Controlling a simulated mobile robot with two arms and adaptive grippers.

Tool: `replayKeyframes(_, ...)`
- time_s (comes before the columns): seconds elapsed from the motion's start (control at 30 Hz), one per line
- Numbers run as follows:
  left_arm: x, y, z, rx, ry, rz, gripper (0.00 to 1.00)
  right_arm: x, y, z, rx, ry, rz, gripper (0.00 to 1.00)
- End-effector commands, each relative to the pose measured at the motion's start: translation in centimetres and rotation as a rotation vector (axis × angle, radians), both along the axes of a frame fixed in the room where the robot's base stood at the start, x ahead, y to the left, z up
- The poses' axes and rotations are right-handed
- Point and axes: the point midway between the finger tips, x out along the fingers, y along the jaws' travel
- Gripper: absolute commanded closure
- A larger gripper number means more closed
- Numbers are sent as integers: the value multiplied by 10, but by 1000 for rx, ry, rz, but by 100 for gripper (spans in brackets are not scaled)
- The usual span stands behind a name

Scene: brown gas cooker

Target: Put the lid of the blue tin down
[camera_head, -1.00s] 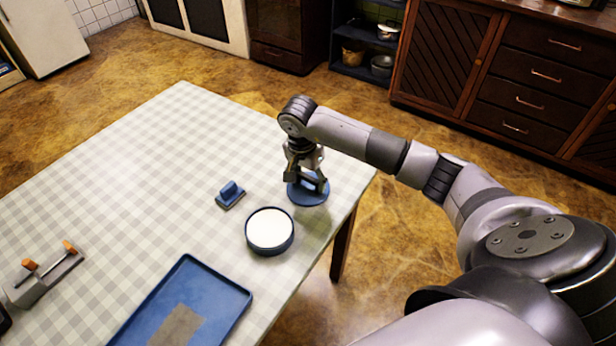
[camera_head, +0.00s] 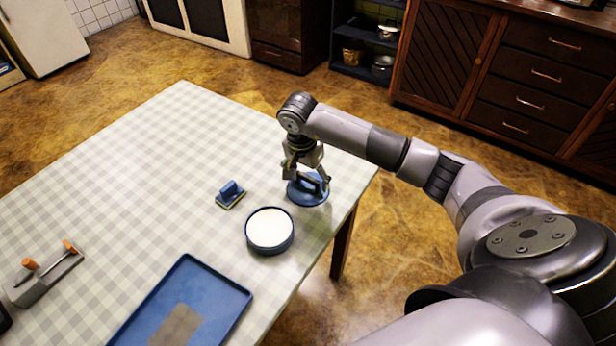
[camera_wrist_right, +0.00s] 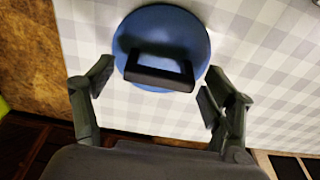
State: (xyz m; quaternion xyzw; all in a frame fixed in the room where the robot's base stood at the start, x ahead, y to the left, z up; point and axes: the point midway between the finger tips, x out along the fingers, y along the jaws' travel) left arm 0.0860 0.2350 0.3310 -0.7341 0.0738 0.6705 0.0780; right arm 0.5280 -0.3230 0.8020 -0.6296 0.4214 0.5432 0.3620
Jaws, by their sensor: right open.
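The blue lid (camera_head: 301,197) lies flat on the checked tablecloth near the table's right corner. In the right wrist view the round blue lid (camera_wrist_right: 165,30) shows with its dark bar handle (camera_wrist_right: 160,72). My right gripper (camera_head: 309,182) is just above the lid, pointing down. In the wrist view its fingers (camera_wrist_right: 155,85) stand apart on either side of the handle, with gaps, and hold nothing. The round blue tin (camera_head: 269,232), with a white top surface, stands beside the lid, nearer to me. My left gripper is not in view.
A blue tray (camera_head: 218,290) with a grey-brown patch lies at the near table edge. A small blue block-like item (camera_head: 230,194) sits left of the tin. A grey holder with orange-handled tools (camera_head: 45,275) is at the far left. The table's middle (camera_head: 150,180) is clear.

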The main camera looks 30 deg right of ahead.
Motion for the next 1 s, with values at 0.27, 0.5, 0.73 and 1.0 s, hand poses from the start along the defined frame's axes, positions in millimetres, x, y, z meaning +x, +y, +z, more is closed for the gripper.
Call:
replayKeyframes(0.27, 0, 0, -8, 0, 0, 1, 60, -1, 7, 58, -2, -8, 1, 22)
replayKeyframes(0.5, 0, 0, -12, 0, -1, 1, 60, -4, 13, 99, -1, -5, 1, 22)
replayKeyframes(0.73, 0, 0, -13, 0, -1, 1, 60, -6, 15, 113, -1, -2, -1, 22)
replayKeyframes(1.0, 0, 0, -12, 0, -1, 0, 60, -6, 15, 113, 0, -1, -1, 22)
